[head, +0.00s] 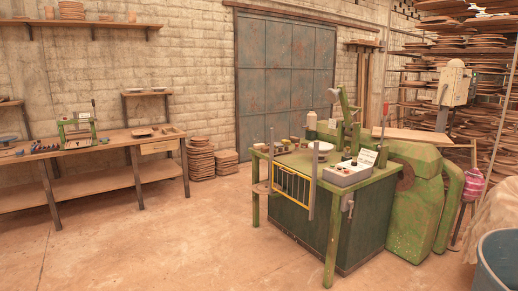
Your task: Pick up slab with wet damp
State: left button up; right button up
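I cannot pick out a slab that is clearly wet or damp. A green press bench (335,205) with a yellow-barred guard (292,186) stands right of centre. Small pots or jars, a white dish (321,147) and a control box (348,173) with a white card are on its top. A pale flat board (411,136) lies across the green machine (412,205) behind it. Stacks of round brown slabs or discs (201,161) stand on the floor by the back wall. Neither of my grippers is in view.
A wooden workbench (92,147) with a small green press (77,130) runs along the left wall. Crowded shelves (440,52) fill the right back. A blue-grey tub (500,262) stands at the lower right. The floor (180,240) at left and centre is clear.

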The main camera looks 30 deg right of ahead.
aim_at(264, 150)
jog(key=i+l+z, duration=0.3)
jog(key=i, duration=0.6)
jog(key=i+z, duration=0.35)
jog(key=i, duration=2.55)
